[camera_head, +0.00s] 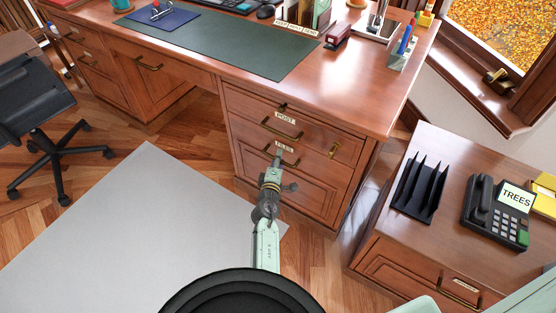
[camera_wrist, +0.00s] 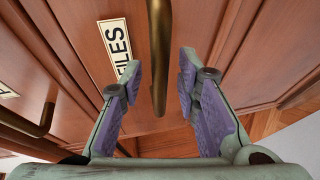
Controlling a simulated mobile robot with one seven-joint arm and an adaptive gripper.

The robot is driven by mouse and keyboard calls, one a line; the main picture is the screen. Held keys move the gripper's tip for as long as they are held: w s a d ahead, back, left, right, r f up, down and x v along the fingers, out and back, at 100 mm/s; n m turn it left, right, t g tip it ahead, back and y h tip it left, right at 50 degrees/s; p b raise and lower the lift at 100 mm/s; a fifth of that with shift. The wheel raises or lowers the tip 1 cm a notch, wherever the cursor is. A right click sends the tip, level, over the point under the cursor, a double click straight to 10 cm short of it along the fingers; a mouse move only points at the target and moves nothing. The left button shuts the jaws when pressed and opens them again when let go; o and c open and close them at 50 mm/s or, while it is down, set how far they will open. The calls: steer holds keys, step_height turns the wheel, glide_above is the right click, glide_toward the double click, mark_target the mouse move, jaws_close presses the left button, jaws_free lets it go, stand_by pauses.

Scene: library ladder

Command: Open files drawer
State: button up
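The files drawer (camera_head: 308,167) is in the desk's right pedestal, below the post drawer. Its front looks flush with the desk. The FILES label (camera_wrist: 116,46) sits beside the brass handle (camera_wrist: 159,55), which runs vertically in the wrist view. My gripper (camera_head: 278,155) reaches the files drawer from the front in the head view. In the wrist view my gripper (camera_wrist: 160,75) has its fingers spread on both sides of the handle, with gaps on each side. In the head view it partly hides the handle.
The post drawer (camera_head: 262,107) above has its own brass handle (camera_head: 281,131). A side cabinet (camera_head: 390,240) with a black file rack (camera_head: 420,188) and telephone (camera_head: 497,212) stands to the right. A grey mat (camera_head: 130,230) and bare wooden floor lie in front of the desk.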

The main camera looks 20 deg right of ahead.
jaws_close()
stand_by(0.7)
